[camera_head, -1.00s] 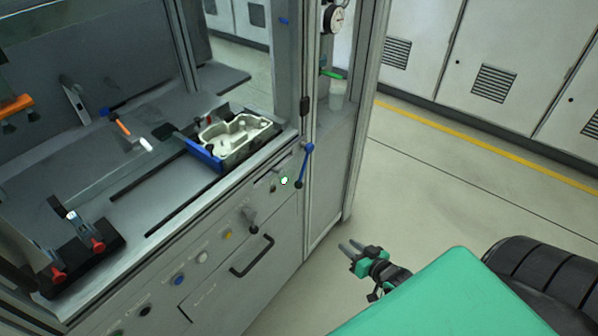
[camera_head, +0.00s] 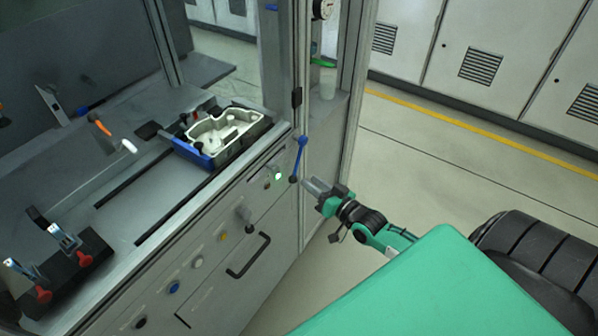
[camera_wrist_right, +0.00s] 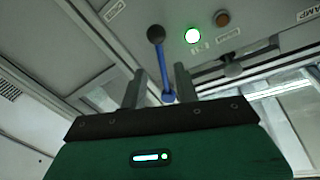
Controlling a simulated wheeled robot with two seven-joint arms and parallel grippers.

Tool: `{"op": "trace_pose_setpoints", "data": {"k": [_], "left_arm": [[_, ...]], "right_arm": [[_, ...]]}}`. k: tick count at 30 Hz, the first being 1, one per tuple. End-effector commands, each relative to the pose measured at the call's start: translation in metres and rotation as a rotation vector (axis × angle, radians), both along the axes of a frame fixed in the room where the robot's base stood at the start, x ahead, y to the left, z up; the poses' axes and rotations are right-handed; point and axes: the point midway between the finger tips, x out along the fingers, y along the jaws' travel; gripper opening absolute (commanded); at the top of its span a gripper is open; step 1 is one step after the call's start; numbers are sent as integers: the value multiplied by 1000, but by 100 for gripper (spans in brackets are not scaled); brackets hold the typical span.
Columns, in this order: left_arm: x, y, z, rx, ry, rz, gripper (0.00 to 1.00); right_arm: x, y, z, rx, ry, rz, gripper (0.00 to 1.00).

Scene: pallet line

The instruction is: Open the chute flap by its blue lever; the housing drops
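The blue lever (camera_head: 300,157) is on the right end of the cabinet front, slanting, with a dark ball at its lower end. My right gripper (camera_head: 310,184) is just right of that ball, fingers pointing at the cabinet. In the right wrist view, the fingers (camera_wrist_right: 159,88) are apart, and the blue lever (camera_wrist_right: 163,72) shows between and beyond them; I see no grip on it. A pale metal housing (camera_head: 226,129) sits in a dark, blue-fronted tray (camera_head: 193,153) on the cabinet top. I cannot make out the chute flap. My left gripper is out of view.
A lit green-white button (camera_head: 277,176) is left of the lever; it also shows in the wrist view (camera_wrist_right: 193,36). A black handle (camera_head: 248,256) and several knobs are lower on the front. A cabinet post (camera_head: 299,60) rises behind the lever. Floor at right is open.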

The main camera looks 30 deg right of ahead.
Motion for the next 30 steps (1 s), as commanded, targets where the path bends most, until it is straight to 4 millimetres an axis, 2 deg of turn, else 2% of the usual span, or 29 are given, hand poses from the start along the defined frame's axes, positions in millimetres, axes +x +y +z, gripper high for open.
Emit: {"op": "trace_pose_setpoints", "data": {"k": [6, 12, 25, 26, 30], "left_arm": [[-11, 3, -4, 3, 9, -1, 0], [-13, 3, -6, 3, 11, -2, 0], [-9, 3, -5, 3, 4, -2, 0], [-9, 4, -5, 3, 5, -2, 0], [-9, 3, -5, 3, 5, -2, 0]], "right_arm": [[34, 6, 1, 1, -1, 1, 31], [54, 10, 0, 0, -1, 1, 31], [62, 12, 0, 0, 0, 1, 31], [62, 12, 0, 0, 0, 1, 29], [62, 12, 0, 0, 0, 1, 1]]}}
